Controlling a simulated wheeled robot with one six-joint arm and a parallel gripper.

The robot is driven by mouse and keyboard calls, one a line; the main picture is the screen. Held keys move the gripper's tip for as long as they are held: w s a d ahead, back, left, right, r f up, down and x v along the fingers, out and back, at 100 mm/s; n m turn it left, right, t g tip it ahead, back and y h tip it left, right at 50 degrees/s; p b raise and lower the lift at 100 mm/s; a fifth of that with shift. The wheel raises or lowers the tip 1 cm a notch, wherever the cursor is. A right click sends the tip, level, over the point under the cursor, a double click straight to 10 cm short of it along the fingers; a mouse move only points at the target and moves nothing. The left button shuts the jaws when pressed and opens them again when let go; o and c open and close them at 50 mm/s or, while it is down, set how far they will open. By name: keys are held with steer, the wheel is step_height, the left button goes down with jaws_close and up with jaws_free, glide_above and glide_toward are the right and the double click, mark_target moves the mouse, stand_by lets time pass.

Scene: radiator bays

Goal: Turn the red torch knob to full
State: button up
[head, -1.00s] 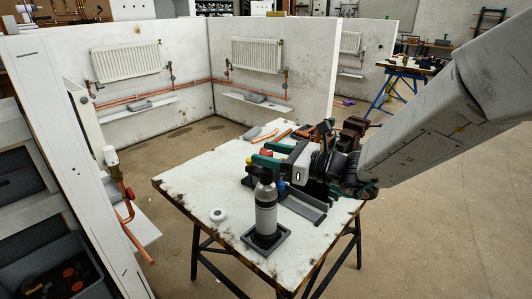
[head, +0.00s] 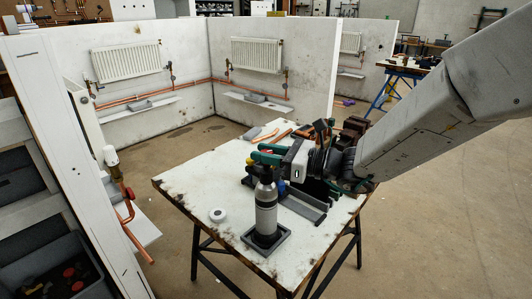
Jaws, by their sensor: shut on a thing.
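The torch is a grey and black gas canister (head: 266,212) standing upright in a dark square base (head: 266,240) near the front edge of the white worktable. My gripper (head: 264,156), with green fingers, reaches in from the right at the torch's top. Its fingers are closed around the top of the torch, where the red knob sits. The knob itself is hidden by the fingers, so how far it is turned cannot be seen.
The left front of the tabletop is mostly clear. A copper pipe (head: 132,229) stands off the table's left side.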

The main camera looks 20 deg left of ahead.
steer(key=n+g, duration=0.2)
steer(key=g, duration=0.2)
steer(key=n+g+h, duration=0.1)
steer(key=n+g, duration=0.2)
steer(key=shift+w+g, duration=0.1)
steer(key=shift+g, duration=0.3)
steer(key=n+g+h, duration=0.5)
steer(key=g, duration=0.1)
steer(key=shift+g, duration=0.4)
steer(key=shift+n+h, duration=0.3)
steer(key=shift+n, duration=0.1)
steer(key=o, duration=0.9)
steer(key=shift+o, duration=0.2)
steer(key=v, duration=0.7)
steer(key=shift+w+d, duration=0.2)
steer(key=shift+w, duration=0.05)
steer(key=shift+f, duration=0.1)
